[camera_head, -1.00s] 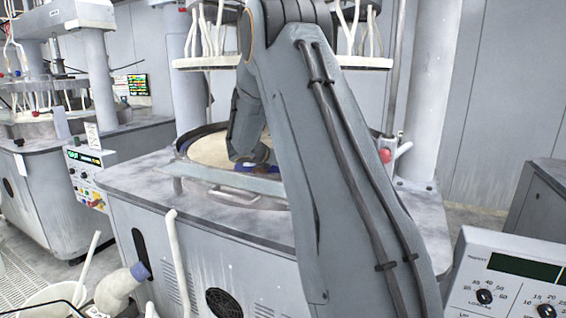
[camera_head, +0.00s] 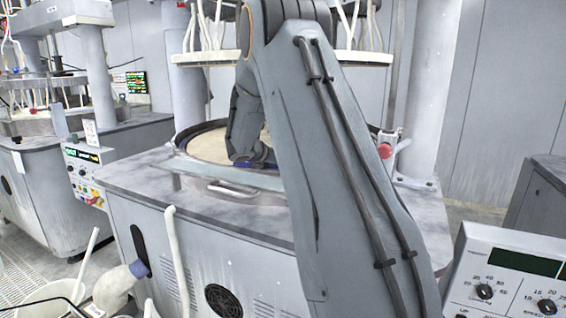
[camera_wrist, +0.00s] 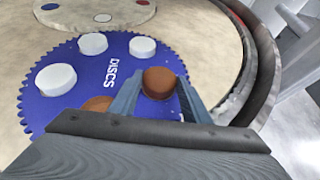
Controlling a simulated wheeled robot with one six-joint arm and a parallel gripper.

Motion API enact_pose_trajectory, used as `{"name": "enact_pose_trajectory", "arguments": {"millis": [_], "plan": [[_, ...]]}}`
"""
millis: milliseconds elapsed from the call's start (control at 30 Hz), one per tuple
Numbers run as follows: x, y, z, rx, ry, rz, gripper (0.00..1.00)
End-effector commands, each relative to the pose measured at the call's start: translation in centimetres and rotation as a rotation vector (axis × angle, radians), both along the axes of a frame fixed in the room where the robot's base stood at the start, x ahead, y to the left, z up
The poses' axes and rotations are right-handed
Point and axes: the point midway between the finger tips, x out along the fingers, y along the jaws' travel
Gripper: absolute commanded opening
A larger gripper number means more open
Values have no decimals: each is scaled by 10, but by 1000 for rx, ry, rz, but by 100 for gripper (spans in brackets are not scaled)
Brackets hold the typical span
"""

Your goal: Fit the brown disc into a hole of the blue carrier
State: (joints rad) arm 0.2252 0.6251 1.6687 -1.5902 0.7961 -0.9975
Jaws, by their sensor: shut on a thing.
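The brown disc (camera_wrist: 160,80) is between the two fingers of my gripper (camera_wrist: 161,92) in the wrist view, and the gripper is shut on it. It is over the right part of the blue carrier (camera_wrist: 110,66), a toothed plate marked "DISCS". I cannot tell whether the disc touches the carrier. A flat brownish round patch (camera_wrist: 97,103) shows left of the left finger, partly hidden by my gripper. I cannot tell if it is a hole or a disc. In the head view, my arm hides most of the carrier and the held disc.
Several white discs (camera_wrist: 93,43) are on the carrier's left and far parts. The carrier lies on a beige platen (camera_wrist: 208,50) with a dark raised rim (camera_wrist: 262,62) at the right. Another round plate (camera_wrist: 95,12) with small coloured spots lies beyond. White hoses hang above the machine (camera_head: 200,215).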

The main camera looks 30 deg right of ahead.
Motion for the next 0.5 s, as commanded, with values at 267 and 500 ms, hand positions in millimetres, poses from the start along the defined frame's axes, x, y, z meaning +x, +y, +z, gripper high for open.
{"name": "enact_pose_trajectory", "arguments": {"millis": [267,500], "plan": [[-1,0,-2,1,2,0,65],[-1,2,-2,2,3,0,65]]}}
